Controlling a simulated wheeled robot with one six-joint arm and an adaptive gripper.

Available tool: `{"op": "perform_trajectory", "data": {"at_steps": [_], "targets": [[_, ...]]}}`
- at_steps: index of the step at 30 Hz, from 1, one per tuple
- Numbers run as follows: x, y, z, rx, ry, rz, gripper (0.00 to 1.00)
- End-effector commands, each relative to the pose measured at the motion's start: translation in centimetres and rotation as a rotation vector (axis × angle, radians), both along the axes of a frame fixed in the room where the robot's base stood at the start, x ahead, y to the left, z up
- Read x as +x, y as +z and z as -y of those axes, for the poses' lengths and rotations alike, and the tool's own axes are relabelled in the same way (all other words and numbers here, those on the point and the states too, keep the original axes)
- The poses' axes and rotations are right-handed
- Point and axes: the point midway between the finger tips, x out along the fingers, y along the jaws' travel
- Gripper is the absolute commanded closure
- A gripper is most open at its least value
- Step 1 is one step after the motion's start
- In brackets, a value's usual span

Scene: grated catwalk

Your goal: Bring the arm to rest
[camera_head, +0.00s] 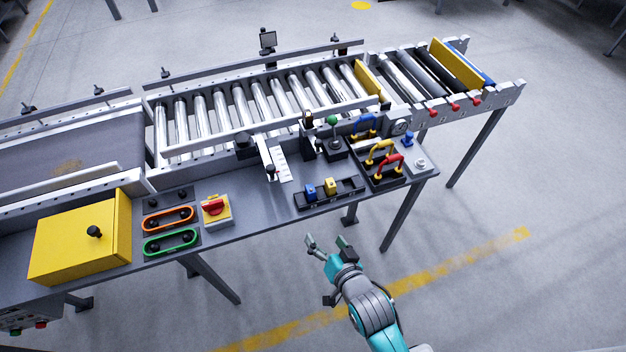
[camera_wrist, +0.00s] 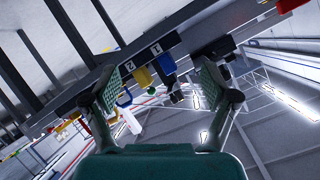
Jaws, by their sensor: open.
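My gripper (camera_head: 327,247) is open and empty in the head view. It is in the air in front of the workbench's front edge, above the floor, with its fingers toward the bench. In the wrist view my gripper (camera_wrist: 162,95) shows two spread fingers with nothing between them. Beyond them are the bench edge, a yellow block (camera_wrist: 142,77) and a blue block (camera_wrist: 166,66) beside the numbers 2 and 1. My teal arm comes in from the bottom of the head view.
The workbench (camera_head: 265,215) carries a yellow box (camera_head: 80,240), a red switch (camera_head: 215,209), a block rack (camera_head: 328,194) and coloured handles (camera_head: 380,152). A roller conveyor (camera_head: 260,105) runs behind. A bench leg (camera_head: 403,217) stands right of my gripper. The floor at right is clear.

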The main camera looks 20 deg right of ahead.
Motion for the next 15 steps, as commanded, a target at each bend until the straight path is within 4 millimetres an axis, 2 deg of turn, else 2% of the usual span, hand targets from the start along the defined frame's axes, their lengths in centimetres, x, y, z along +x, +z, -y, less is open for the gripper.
{"op": "perform_trajectory", "data": {"at_steps": [8, 11, 15], "targets": [[-0.6, -0.1, 0.1, -0.007, 0.002, 0.001, 0.15], [-2.4, -0.3, 0.5, -0.03, 0.008, 0.006, 0.15], [-6.7, -0.1, 1.5, -0.088, 0.022, 0.027, 0.15]]}}
